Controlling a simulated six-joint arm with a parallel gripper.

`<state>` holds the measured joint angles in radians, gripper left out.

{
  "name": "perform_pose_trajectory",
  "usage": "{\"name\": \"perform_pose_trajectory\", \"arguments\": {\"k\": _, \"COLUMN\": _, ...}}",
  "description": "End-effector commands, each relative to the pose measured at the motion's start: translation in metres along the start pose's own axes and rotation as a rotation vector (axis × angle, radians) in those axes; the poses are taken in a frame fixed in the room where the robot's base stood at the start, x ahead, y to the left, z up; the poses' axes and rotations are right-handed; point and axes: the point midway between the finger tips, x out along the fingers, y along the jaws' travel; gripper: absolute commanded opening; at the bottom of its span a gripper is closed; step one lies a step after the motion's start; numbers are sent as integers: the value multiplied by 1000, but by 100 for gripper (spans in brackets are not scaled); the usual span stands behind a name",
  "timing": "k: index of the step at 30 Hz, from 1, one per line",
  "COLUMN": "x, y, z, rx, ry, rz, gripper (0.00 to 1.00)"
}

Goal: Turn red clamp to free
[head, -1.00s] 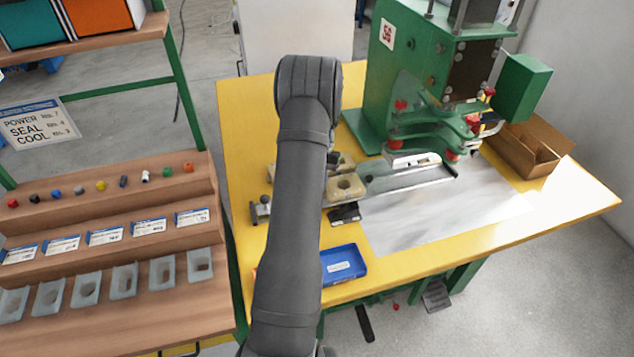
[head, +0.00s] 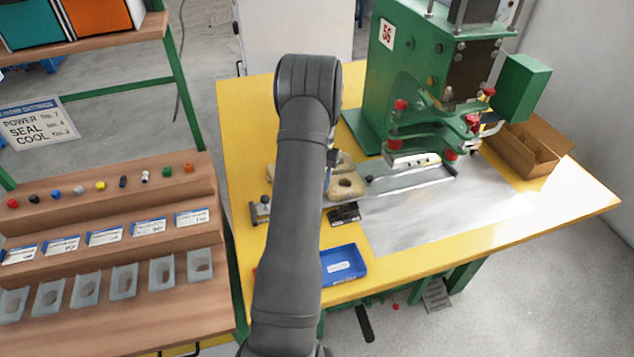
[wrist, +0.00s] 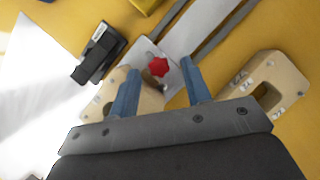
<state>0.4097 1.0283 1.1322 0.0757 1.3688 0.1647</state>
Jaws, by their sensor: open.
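A red star-shaped clamp knob (wrist: 159,67) shows in the wrist view, beside a pale block and a grey plate. My gripper (wrist: 160,67) is open, with one blue finger on each side of the knob in the picture. A gap shows between the knob and each finger; I cannot tell the height difference. In the head view my arm hides this knob and most of my gripper. Other red knobs (head: 400,104) sit on the green machine (head: 405,65).
Tan blocks with holes (head: 346,186) flank the spot, one also right of my gripper in the wrist view (wrist: 283,73). A black device (head: 344,212) lies nearby. A blue tray (head: 358,262) sits at the table's front edge. A silver sheet (head: 400,225) covers the table's middle.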

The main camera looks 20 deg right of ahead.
Motion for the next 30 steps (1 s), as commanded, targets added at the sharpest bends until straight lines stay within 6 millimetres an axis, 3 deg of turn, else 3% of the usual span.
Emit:
{"name": "perform_pose_trajectory", "arguments": {"k": 9, "x": -49, "y": 0, "z": 0, "rx": 0, "ry": 4, "rz": -1, "gripper": 45}}
{"name": "perform_pose_trajectory", "arguments": {"k": 15, "x": -68, "y": 0, "z": 0, "rx": 0, "ry": 2, "rz": -1, "gripper": 45}}
{"name": "perform_pose_trajectory", "arguments": {"k": 30, "x": -65, "y": 0, "z": 0, "rx": 0, "ry": 0, "rz": 0, "gripper": 45}}
